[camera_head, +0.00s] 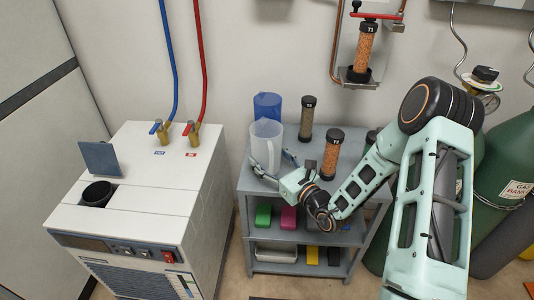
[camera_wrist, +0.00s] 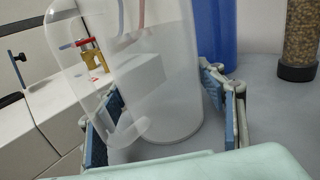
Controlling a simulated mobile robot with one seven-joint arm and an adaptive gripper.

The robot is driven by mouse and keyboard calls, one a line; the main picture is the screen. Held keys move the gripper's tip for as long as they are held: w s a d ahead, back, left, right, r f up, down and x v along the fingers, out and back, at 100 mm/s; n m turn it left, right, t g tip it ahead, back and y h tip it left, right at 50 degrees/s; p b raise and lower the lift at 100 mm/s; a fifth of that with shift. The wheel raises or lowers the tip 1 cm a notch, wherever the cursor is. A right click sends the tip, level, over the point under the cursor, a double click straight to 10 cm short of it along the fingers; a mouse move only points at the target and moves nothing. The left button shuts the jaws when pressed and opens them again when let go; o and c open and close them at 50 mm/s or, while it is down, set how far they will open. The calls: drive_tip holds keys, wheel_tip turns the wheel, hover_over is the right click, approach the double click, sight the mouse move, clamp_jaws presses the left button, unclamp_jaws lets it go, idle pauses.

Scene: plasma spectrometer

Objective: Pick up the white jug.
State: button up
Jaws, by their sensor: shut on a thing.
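The white jug (camera_head: 266,142) is translucent and stands upright on the top shelf of a grey cart (camera_head: 242,178). In the wrist view the white jug (camera_wrist: 170,90) fills the middle, its handle towards the left and its base at or near the shelf top. My gripper (camera_head: 270,165) reaches in from the right in the head view. In the wrist view my gripper (camera_wrist: 160,105) has one blue-padded finger on each side of the jug's lower body and is shut on it. I cannot tell whether the base touches the shelf.
A blue jug (camera_head: 267,104) stands right behind the white one. Two pellet-filled cylinders, a farther one (camera_head: 306,120) and a nearer one (camera_head: 331,155), stand to the right. A white machine (camera_head: 150,190) is left of the cart. Green gas cylinders (camera_head: 505,170) stand at right.

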sight(270, 143)
drive_tip(key=shift+r, duration=0.1)
drive_tip(key=shift+c, duration=0.4)
drive_tip(key=shift+r, duration=0.3)
wheel_tip(270, 143, up, 3)
drive_tip(key=shift+s+r+p, duration=0.1)
drive_tip(key=shift+r+p, duration=0.05)
drive_tip(key=shift+p, duration=0.7)
drive_tip(key=s+r+p, duration=0.1)
drive_tip(key=r, duration=0.1)
drive_tip(key=s+r+p, duration=0.1)
drive_tip(key=s+r, duration=0.2)
drive_tip(key=r, duration=0.1)
drive_tip(key=shift+s+d+p, duration=0.4)
drive_tip(key=s+r+p, duration=0.1)
drive_tip(key=s+p, duration=0.1)
drive_tip(key=s, duration=0.1)
drive_tip(key=s+r+p, duration=0.1)
drive_tip(key=s+p, duration=0.1)
drive_tip(key=p, duration=0.1)
drive_tip(key=s+d+r+p, duration=0.1)
drive_tip(key=s+p, duration=0.2)
drive_tip(key=shift+s+d, duration=0.1)
drive_tip(key=shift+s, duration=0.25)
